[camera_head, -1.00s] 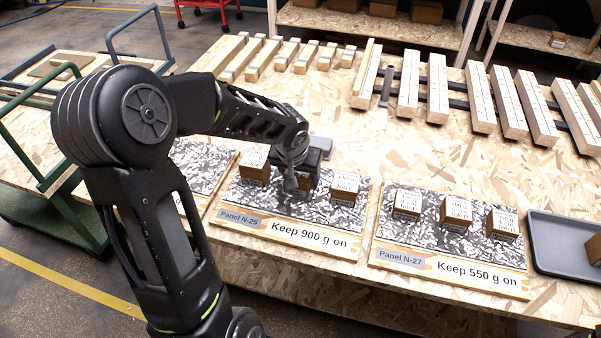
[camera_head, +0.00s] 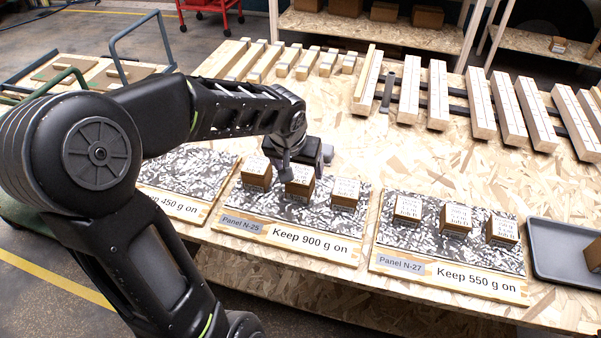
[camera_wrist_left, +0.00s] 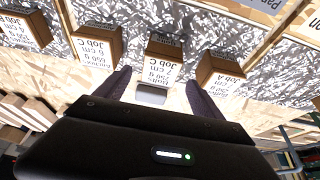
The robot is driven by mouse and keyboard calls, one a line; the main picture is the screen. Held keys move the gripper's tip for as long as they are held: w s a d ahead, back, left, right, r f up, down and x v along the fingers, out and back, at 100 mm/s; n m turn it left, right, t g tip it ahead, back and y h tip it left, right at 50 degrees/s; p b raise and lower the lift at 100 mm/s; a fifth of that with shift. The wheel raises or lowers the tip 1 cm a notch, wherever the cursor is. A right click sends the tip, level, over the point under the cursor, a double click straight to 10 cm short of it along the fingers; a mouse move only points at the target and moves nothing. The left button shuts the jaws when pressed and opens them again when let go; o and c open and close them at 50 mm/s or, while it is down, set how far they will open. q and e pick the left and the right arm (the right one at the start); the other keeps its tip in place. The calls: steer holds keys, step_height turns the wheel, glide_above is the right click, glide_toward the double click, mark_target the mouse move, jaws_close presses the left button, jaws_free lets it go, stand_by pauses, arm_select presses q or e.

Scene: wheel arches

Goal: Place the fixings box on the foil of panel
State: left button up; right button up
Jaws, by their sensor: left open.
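Panel N-25 (camera_head: 231,222), labelled "Keep 900 g on", carries three brown fixings boxes with white labelled tops on its speckled foil (camera_head: 321,217): a left box (camera_head: 257,173), a middle box (camera_head: 300,183) and a right box (camera_head: 344,195). My left gripper (camera_head: 300,156) is open and empty, just behind and above the middle box. In the left wrist view the open fingers point toward the middle box (camera_wrist_left: 163,48), which stands beyond the fingertips, apart from them. Its label appears to read "Bolts" and "Job C". My right gripper is not in view.
Panel N-27 (camera_head: 400,263), "Keep 550 g on", holds three more boxes. A "450 g on" panel (camera_head: 178,207) is partly behind my arm. A grey tray (camera_head: 560,272) with a brown box stands at right. A small grey object (camera_head: 327,153) lies behind panel N-25. Wooden blocks line the back.

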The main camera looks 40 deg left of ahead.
arm_select(q)
steer(key=v, duration=0.4)
